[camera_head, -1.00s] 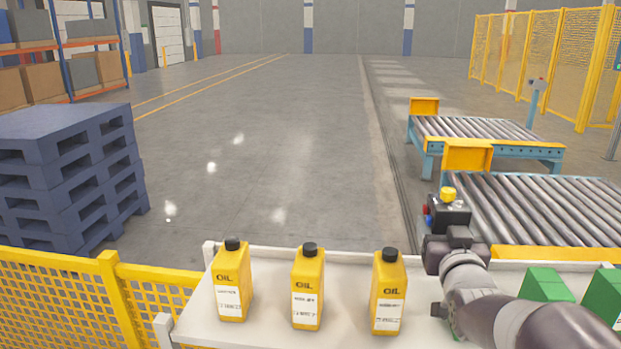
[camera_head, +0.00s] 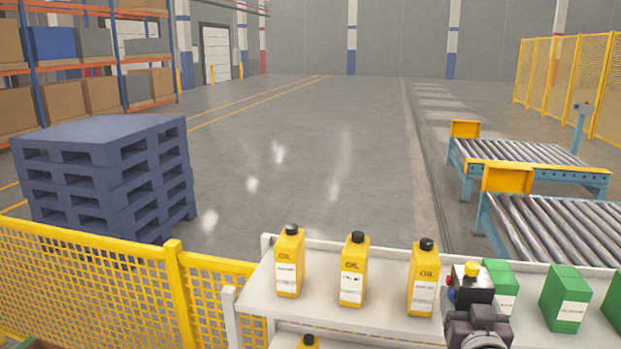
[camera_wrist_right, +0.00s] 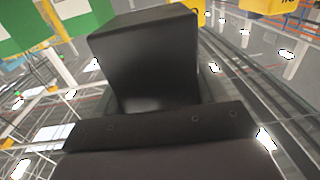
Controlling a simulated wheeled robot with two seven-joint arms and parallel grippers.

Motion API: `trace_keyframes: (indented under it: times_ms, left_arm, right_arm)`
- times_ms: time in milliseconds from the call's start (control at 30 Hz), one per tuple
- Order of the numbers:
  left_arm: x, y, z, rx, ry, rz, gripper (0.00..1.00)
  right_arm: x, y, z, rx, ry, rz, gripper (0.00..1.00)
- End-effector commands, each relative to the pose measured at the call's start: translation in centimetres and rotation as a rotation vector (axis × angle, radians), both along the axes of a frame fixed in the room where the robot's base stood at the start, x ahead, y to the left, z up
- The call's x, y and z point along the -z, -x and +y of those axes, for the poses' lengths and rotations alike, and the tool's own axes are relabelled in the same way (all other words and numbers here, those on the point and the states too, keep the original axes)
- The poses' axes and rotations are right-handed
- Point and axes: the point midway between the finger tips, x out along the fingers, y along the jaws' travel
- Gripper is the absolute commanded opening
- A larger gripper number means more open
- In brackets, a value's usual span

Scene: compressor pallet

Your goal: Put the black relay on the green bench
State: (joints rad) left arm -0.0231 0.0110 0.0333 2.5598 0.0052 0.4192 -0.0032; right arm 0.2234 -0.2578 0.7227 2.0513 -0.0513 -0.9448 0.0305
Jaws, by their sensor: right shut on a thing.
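The black relay (camera_head: 470,289) has a yellow knob on top and small red and blue parts at its left side. My right gripper (camera_head: 477,318) is shut on it and holds it upright, in front of the shelf's upper board in the head view. The relay's dark body (camera_wrist_right: 150,62) fills the middle of the right wrist view, above the dark gripper (camera_wrist_right: 160,115). No green bench shows in any view. My left gripper is not in view.
A pale shelf (camera_head: 330,310) in front carries several yellow oil bottles (camera_head: 354,272) and green boxes (camera_head: 567,298). A yellow mesh fence (camera_head: 90,290) stands left, with blue pallets (camera_head: 100,175) behind. Roller conveyors (camera_head: 560,225) stand right. The middle floor is open.

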Motion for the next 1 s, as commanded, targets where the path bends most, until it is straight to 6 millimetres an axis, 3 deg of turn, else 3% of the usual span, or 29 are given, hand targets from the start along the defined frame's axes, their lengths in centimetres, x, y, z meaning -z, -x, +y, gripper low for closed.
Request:
trace_keyframes:
  times_ms: [167,400,500,767,800,1000]
  left_arm:
    - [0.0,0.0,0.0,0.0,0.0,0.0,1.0]
    - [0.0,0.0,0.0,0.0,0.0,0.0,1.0]
    - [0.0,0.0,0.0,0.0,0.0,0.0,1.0]
    - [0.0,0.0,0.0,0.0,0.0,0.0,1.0]
    - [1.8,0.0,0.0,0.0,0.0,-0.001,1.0]
    - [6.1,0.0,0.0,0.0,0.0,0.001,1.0]
  right_arm:
    - [6.2,0.5,2.1,-0.041,0.0,0.007,0.2]
    - [17.2,1.5,5.7,-0.113,-0.002,0.012,0.2]
    - [21.0,1.7,7.1,-0.139,-0.001,0.006,0.2]
    - [27.9,2.3,9.4,-0.186,0.0,0.001,0.2]
    - [29.4,2.2,9.3,-0.184,0.001,-0.003,0.2]
    - [33.5,2.2,9.2,-0.182,0.0,-0.003,0.2]
